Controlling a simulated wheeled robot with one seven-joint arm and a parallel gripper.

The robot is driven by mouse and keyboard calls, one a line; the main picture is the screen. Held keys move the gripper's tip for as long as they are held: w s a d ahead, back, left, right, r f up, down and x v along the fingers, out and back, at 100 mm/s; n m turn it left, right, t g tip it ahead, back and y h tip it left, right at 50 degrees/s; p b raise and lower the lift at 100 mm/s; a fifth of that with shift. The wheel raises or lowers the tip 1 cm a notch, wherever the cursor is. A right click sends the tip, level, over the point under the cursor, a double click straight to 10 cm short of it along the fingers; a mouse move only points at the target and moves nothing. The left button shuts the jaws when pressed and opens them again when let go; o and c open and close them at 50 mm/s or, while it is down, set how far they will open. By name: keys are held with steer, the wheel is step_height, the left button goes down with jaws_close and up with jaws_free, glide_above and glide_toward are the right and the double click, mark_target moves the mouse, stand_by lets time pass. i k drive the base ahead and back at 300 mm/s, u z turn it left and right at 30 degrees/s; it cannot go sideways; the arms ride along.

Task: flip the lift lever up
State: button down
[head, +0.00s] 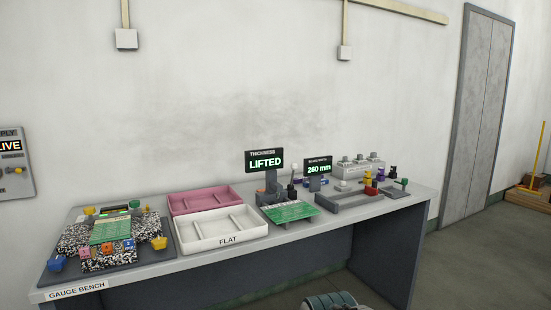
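The thickness gauge (270,190) stands on the bench, with a dark display (265,161) on top reading "LIFTED" in green. Just right of it, a pale knob on a thin upright stem (293,171) looks like the lift lever and appears to point up. Its pivot is too small to make out. A green circuit board (290,211) lies at the front of the gauge; I cannot tell whether anything touches it from above.
The grey bench (190,262) carries a white tray (222,240) marked "FLAT", a pink tray (206,190), and a board fixture (110,232) at left. A second display (318,168) reads "260 mm". A grey fixture (350,201) with small coloured knobs stands right of the gauge.

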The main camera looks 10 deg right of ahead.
mark_target(294, 166)
steer(key=z, duration=0.7)
steer(key=i, duration=0.6)
steer(key=z, duration=0.85)
steer(key=i, duration=0.65)
steer(key=u, duration=0.05)
